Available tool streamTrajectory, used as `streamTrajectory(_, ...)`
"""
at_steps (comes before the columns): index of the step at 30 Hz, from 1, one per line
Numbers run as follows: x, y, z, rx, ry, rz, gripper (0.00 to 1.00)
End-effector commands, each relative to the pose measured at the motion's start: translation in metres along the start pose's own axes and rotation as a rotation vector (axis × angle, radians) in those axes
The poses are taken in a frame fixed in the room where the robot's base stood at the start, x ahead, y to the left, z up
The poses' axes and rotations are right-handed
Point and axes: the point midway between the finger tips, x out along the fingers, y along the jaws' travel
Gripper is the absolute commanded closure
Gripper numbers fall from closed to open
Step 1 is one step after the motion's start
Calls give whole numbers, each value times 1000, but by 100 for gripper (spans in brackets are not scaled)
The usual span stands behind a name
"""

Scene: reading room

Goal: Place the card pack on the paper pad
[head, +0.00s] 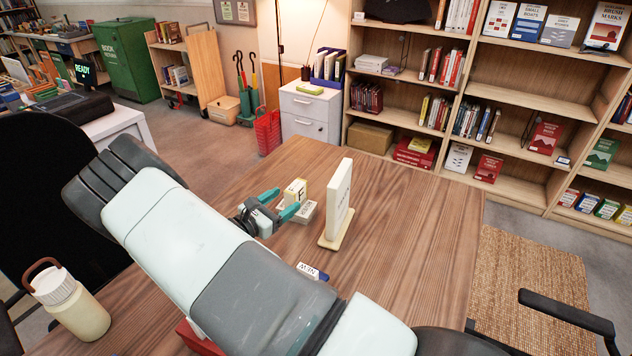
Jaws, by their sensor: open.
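My gripper (280,203) is open, with its two teal fingertips apart, low over the wooden table. Just beyond the tips stands a small upright white and yellow box (296,189) with a dark letter on it; it may be the card pack. A low pale block (306,212) with dark lettering lies right beside it, partly behind the nearer fingertip. I cannot tell whether the box and the block touch. I cannot clearly make out the paper pad; my arm covers much of the table's near side.
A cream upright panel on a wooden base (331,241) stands just right of the gripper. A small blue and white item (312,271) lies nearer. A cream bottle (75,308) stands at lower left. The table's right part (420,240) is clear.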

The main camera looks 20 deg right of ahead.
Motion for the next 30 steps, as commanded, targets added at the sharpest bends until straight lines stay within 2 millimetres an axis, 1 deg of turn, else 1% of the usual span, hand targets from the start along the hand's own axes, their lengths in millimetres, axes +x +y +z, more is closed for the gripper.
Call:
streamTrajectory(1,6,-5,28,81,30,-80,33)
streamTrajectory(2,8,-10,42,129,50,-130,33)
streamTrajectory(3,10,-19,61,194,78,-199,33)
streamTrajectory(5,11,-32,88,292,121,-299,33)
streamTrajectory(6,10,-42,105,357,151,-364,33)
streamTrajectory(8,8,-56,130,455,195,-455,33)
streamTrajectory(9,5,-66,146,521,225,-513,33)
streamTrajectory(11,-1,-81,169,621,271,-598,33)
streamTrajectory(12,-6,-90,184,686,303,-649,33)
streamTrajectory(14,-14,-105,205,785,349,-725,33)
streamTrajectory(15,-21,-114,219,850,380,-772,33)
streamTrajectory(18,-40,-138,251,1015,461,-880,33)
streamTrajectory(21,-62,-160,280,1179,541,-973,33)
streamTrajectory(23,-77,-173,296,1278,589,-1021,33)
streamTrajectory(27,-114,-202,328,1506,703,-1109,33)
streamTrajectory(30,-141,-220,345,1663,783,-1152,33)
